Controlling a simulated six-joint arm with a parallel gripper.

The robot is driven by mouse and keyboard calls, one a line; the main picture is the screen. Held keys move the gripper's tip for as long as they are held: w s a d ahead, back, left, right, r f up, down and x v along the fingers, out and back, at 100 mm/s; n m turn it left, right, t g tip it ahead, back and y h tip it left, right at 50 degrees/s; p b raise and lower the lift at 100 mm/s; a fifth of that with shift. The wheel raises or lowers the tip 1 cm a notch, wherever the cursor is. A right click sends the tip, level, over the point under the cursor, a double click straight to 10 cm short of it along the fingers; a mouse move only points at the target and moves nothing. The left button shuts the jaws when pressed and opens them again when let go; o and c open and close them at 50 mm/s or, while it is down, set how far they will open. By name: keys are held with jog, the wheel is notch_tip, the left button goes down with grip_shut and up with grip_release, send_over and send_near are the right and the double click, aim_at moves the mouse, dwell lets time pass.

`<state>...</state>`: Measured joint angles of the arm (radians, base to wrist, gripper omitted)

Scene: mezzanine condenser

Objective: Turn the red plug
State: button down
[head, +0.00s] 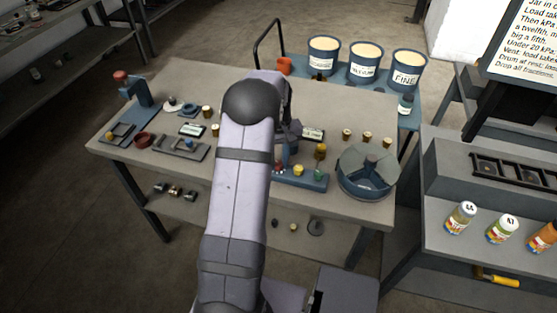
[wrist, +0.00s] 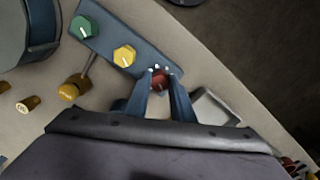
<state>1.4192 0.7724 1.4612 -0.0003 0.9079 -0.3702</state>
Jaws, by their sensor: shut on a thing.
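The red plug (wrist: 158,80) sits at the end of a blue block (wrist: 104,42) in the wrist view, in line with a yellow plug (wrist: 125,56) and a green plug (wrist: 86,28). My gripper (wrist: 160,84) has a finger on each side of the red plug and is shut on it. A white mark shows on the yellow and green plugs. In the head view the blue block (head: 306,182) lies near the table's front edge, with the yellow plug (head: 298,170) and green plug (head: 318,175) showing. My arm covers part of the block's left side there.
A round blue divided drum (head: 366,186) stands just right of the block. A brass-coloured knob on a rod (wrist: 70,91) is close beside the block. Three labelled tubs (head: 364,76) stand on a far shelf.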

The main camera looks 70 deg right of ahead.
aim_at(278, 164)
jog(key=shift+m, duration=0.3)
jog(key=m, duration=0.5)
jog(key=shift+w, duration=0.1)
jog(key=m, duration=0.6)
jog(key=shift+w+d+r, duration=0.1)
dwell(0.3)
jog(key=c, duration=1.5)
grip_release()
jog(key=shift+c, duration=0.2)
jog(key=shift+b, duration=0.3)
jog(key=shift+r+b, duration=1.15)
jog(key=shift+r, duration=2.5)
